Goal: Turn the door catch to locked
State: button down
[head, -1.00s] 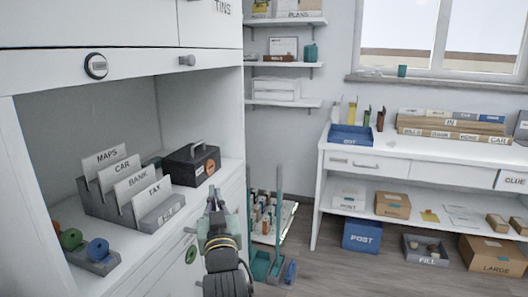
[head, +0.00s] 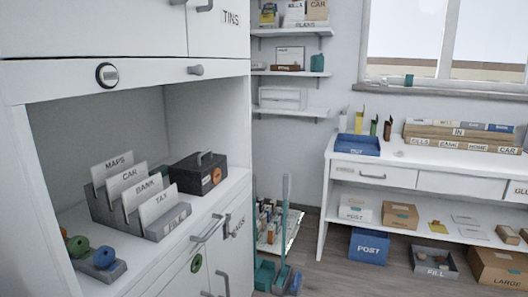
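A round black-rimmed catch (head: 107,74) with a pale bar across its face sits on the white cabinet's rail (head: 150,78), above the open niche. The bar looks roughly level; its marking is too small to read. A small green round fitting (head: 195,262) is on the lower cabinet door, left of the grey handles. I cannot tell for certain which of the two is the door catch. My gripper is out of view.
A grey knob (head: 195,70) is right of the black-rimmed catch. The niche holds a card sorter (head: 165,228), a dark toolbox (head: 199,176) and tape rolls (head: 78,246). A teal broom (head: 285,220) stands right of the cabinet. Floor (head: 335,272) shows before the white desk (head: 325,200).

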aim_at(199, 70)
jog(key=i+l, duration=0.65)
jog(key=i+j, duration=0.3)
jog(key=j, duration=0.15)
